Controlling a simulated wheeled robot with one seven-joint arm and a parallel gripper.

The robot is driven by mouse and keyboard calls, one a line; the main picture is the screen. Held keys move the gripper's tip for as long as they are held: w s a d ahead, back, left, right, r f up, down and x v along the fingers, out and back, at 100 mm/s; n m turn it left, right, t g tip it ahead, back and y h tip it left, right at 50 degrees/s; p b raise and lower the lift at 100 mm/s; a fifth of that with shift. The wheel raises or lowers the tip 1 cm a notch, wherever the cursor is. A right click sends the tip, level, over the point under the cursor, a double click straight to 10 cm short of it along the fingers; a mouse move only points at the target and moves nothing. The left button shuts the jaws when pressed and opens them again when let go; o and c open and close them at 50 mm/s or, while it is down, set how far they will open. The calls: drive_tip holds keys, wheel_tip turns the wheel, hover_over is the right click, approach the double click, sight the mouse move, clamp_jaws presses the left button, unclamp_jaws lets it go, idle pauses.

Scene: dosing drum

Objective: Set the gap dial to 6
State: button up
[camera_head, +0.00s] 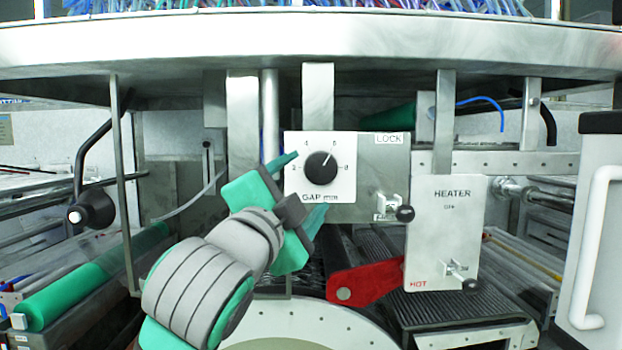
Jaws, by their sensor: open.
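The gap dial (321,166) is a round black knob on a white plate marked "GAP mm", in the middle of the head view. The numbers 2, 4, 6 and 8 run around it. Its white pointer line leans up and to the right, toward the 6. My gripper (310,181) is open, with green fingers, just to the lower left of the knob. One finger reaches toward the plate's upper left, the other lies along its lower edge. Nothing shows between the fingers. I cannot tell how far the fingertips are from the plate.
A LOCK panel with a small black-knobbed lever (404,213) adjoins the dial on the right. Lower right are a HEATER plate (445,225) with its own lever and a red arm (365,283). A metal rim (300,40) overhangs above. A white-handled box (597,230) stands far right.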

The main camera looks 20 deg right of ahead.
drive_tip(key=shift+v, duration=2.1)
